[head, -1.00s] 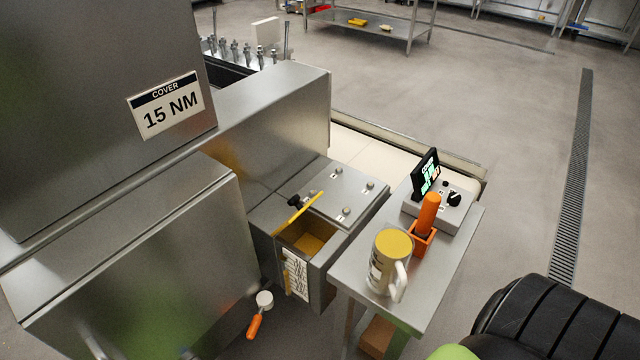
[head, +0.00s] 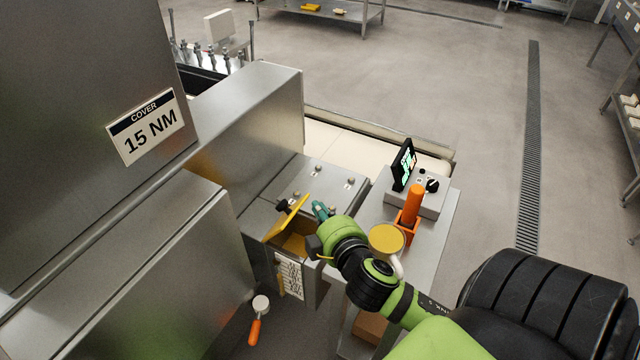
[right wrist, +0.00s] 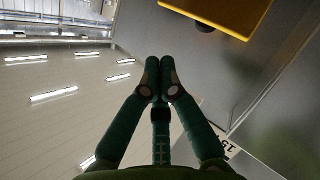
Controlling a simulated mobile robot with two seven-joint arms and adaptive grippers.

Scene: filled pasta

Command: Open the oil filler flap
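The yellow oil filler flap (head: 285,218) stands raised at a tilt over the opening of a steel box (head: 262,226). A black knob (head: 283,205) shows at its far side. The box's inside shows yellow-brown. My right gripper (head: 320,209) is beside the flap, to its right, near the box's top plate. Its green fingers are shut with nothing between them in the right wrist view (right wrist: 160,72). There the flap (right wrist: 225,14) shows at the top, apart from the fingertips. My left gripper is not in view.
An orange-handled tool (head: 254,330) hangs low by the steel housing.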

